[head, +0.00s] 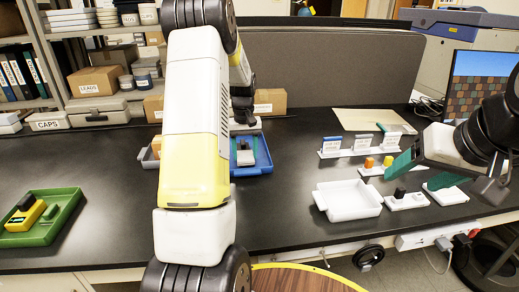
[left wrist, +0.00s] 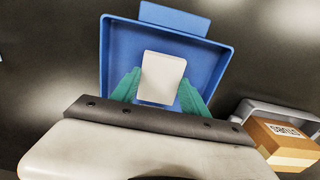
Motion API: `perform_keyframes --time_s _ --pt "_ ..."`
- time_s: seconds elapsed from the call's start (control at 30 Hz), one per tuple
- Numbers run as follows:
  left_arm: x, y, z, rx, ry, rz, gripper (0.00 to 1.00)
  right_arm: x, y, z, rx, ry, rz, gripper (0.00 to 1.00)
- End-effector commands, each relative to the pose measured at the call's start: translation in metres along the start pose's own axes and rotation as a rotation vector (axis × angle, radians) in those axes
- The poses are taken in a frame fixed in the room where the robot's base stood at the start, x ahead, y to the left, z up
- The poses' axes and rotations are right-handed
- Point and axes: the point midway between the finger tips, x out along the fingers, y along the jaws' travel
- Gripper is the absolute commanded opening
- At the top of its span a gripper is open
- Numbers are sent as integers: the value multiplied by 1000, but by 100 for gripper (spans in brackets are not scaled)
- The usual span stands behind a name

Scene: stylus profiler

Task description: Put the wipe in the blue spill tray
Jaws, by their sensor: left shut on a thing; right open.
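The blue spill tray (head: 265,158) lies on the black bench behind my left arm, which hides part of it. In the left wrist view the blue tray (left wrist: 228,62) is below the gripper, with its rim and end tab showing. The white wipe (left wrist: 162,77) is between the teal fingers of my left gripper (left wrist: 160,92), over the tray's interior. I cannot tell whether the wipe touches the tray floor. My left gripper (head: 243,143) is partly hidden in the head view. My right gripper (head: 411,176) is open above the bench at the right.
A green tray (head: 68,222) with a yellow device (head: 25,216) is at the left. A white tray (head: 350,200) and a labelled white stand (head: 361,149) are to the right. A small cardboard box (left wrist: 285,150) sits beside the blue tray. The bench between green tray and arm is clear.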

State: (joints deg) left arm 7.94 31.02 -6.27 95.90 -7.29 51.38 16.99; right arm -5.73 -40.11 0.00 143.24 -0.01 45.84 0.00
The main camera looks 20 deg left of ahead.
Motion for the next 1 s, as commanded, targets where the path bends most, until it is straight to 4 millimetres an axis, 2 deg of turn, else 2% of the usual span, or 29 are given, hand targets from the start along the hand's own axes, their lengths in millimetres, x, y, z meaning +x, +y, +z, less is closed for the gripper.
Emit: perform_keyframes --time_s 0.1,0.43,0.47,0.53,0.57,0.87,1.0 --pt "12 0 0 0 -1 0 0 0 0 0 0 0 0 66" --pt "15 0 1 0 -1 0 0 0 0 0 0 0 0 66" --pt "15 0 0 0 0 0 56 0 0 0 0 0 0 66" --pt "14 0 0 0 0 0 70 0 0 0 0 0 0 66" --pt "14 0 0 0 0 0 74 0 0 0 0 0 0 66" --pt "14 0 0 0 1 0 74 0 0 0 0 0 0 66" --pt "3 0 -1 0 4 1 74 0 0 0 0 0 0 66"
